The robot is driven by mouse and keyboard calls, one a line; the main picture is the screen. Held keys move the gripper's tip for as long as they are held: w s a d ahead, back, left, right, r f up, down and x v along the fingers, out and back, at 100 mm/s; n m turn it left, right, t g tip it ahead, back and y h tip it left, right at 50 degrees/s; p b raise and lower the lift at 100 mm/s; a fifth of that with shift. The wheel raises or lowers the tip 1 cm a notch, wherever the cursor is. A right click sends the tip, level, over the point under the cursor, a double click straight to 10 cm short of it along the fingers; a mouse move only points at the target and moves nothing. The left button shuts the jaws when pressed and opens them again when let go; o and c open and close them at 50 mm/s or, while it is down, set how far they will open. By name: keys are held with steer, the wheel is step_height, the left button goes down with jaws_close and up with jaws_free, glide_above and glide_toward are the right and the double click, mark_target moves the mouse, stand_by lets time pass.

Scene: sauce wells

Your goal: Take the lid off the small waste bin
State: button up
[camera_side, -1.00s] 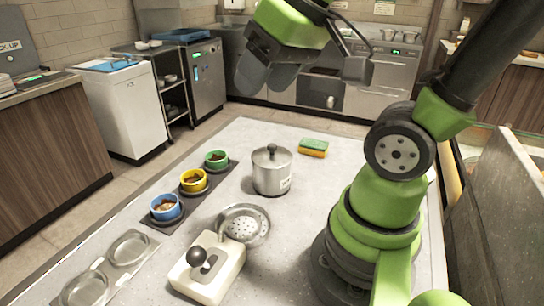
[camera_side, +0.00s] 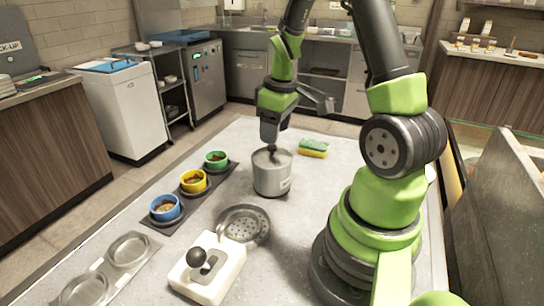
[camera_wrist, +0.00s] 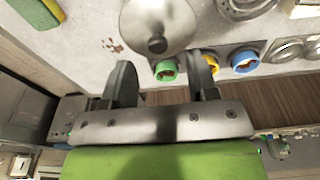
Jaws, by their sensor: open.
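The small waste bin (camera_side: 272,182) is a silver metal cylinder standing on the light worktop. Its lid (camera_side: 284,158) sits on top; the round dark knob (camera_wrist: 157,44) shows in the wrist view. My gripper (camera_side: 272,142) points down just above the lid, close to the knob. In the wrist view my gripper (camera_wrist: 160,64) is open, its two dark fingers spread apart with nothing held. The knob lies just ahead of the gap between the fingertips in that view. The side view does not clearly show whether the fingers flank the knob.
Green (camera_side: 215,159), yellow (camera_side: 193,181) and blue (camera_side: 166,207) sauce cups stand in a row left of the bin. A yellow-green sponge (camera_side: 313,148) lies behind it to the right. A perforated strainer (camera_side: 243,225) and a white joystick box (camera_side: 207,270) are in front.

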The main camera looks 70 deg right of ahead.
mark_target(272, 152)
steer(key=f, duration=0.5)
steer(key=shift+w+d+f, duration=0.1)
steer(key=shift+w+d, duration=0.05)
steer(key=shift+w, duration=0.25)
steer(key=c, duration=1)
